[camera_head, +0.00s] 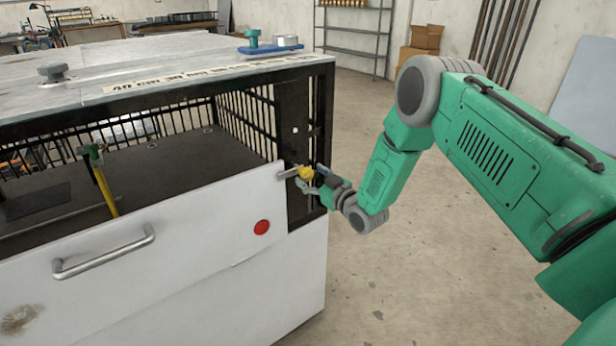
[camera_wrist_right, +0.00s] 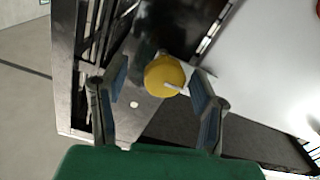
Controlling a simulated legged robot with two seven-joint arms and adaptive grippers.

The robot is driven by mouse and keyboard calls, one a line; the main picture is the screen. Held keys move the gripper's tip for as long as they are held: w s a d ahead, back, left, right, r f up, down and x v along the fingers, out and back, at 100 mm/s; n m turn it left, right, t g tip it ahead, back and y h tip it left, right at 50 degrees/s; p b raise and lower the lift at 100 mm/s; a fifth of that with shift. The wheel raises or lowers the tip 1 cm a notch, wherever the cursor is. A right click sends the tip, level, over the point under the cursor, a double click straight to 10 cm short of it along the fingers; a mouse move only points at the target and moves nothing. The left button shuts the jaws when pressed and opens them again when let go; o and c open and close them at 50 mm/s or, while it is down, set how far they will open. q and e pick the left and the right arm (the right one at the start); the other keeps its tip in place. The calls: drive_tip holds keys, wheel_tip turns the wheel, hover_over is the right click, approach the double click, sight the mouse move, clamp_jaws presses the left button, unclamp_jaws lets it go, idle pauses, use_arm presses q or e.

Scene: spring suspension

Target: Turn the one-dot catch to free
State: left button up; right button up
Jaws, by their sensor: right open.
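The catch shows as a yellow knob (camera_head: 305,173) with a short metal bar beside it, at the upper right corner of the cabinet's white front panel (camera_head: 190,240). A single white dot (camera_head: 295,131) marks the dark post above it. My right gripper (camera_head: 311,180) is at the knob. In the right wrist view the yellow knob (camera_wrist_right: 164,75) lies between the two spread fingers of the right gripper (camera_wrist_right: 161,88), with gaps on both sides. A pale pointer or slot line shows on the knob; its exact setting is unclear. My left gripper is out of view.
The cabinet's metal top (camera_head: 150,65) carries a dark knob (camera_head: 52,72) and a blue tray (camera_head: 270,49) with a green part. A yellow rod with a green head (camera_head: 105,185) stands inside. A red button (camera_head: 262,227) and handle (camera_head: 104,252) are on the panel. The right floor is clear.

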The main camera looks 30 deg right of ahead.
drive_tip(key=shift+w+a, duration=0.25)
drive_tip(key=shift+w, duration=0.4)
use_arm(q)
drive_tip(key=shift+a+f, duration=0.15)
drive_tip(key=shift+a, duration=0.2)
use_arm(e)
drive_tip(key=shift+a+r, duration=0.15)
drive_tip(key=shift+a, duration=0.1)
drive_tip(key=shift+d, duration=0.2)
clamp_jaws()
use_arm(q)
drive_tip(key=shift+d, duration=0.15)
